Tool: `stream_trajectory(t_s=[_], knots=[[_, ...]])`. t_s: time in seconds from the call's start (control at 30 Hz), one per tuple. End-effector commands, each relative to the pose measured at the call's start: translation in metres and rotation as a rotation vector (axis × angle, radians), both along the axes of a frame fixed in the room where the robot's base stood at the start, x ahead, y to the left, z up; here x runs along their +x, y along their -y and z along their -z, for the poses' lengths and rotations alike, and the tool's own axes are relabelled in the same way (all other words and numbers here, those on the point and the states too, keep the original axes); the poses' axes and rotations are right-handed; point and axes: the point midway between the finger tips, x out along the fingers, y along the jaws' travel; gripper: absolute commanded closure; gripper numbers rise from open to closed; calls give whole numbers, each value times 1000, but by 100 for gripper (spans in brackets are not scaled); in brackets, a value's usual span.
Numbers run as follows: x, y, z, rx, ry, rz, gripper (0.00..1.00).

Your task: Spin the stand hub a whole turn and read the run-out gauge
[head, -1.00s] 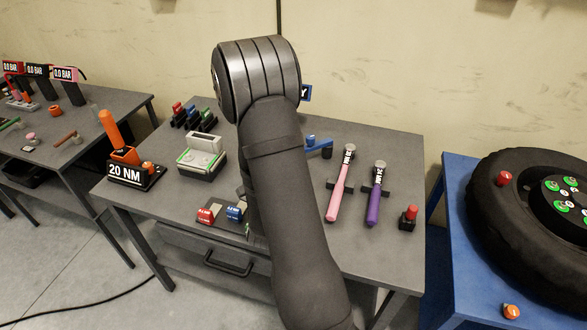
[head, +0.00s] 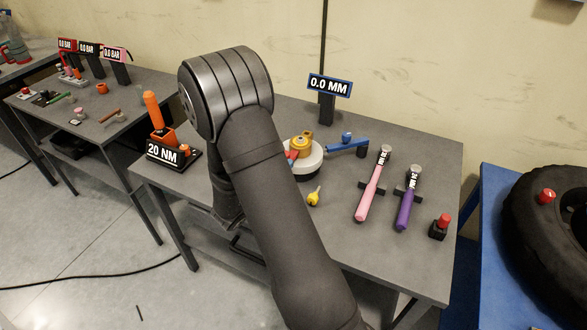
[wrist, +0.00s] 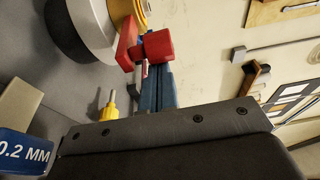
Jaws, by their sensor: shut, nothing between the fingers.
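The stand hub is a yellow-orange knob (head: 301,145) on a round white base (head: 310,166) in the middle of the bench. A red part (head: 292,157) shows at its left side. The run-out gauge (head: 329,87) behind it reads 0.0 MM. In the wrist view, the white base (wrist: 85,22) and yellow rim (wrist: 124,8) are at the top, with red blocks (wrist: 155,46) beside them. My gripper's dark body (wrist: 175,135) fills the bottom of the wrist view. It is shut and empty, apart from the hub; its fingertips are not clear. My forearm covers part of the bench.
A blue arm (head: 343,149) lies right of the hub, and a yellow-handled tool (head: 314,197) in front. A 20 NM stand (head: 165,150) is left. A blue 0.2 MM tag (wrist: 25,150) is near my gripper.

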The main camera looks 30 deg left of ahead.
Motion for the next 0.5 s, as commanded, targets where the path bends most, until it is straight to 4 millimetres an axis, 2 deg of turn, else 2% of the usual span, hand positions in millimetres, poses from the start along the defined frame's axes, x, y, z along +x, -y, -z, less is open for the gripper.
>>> stream_trajectory(t_s=[0.2, 0.5], knots=[[-1, -8, 0, 0, 0, -1, 100], [-1, -10, 0, 0, 0, 0, 100]])
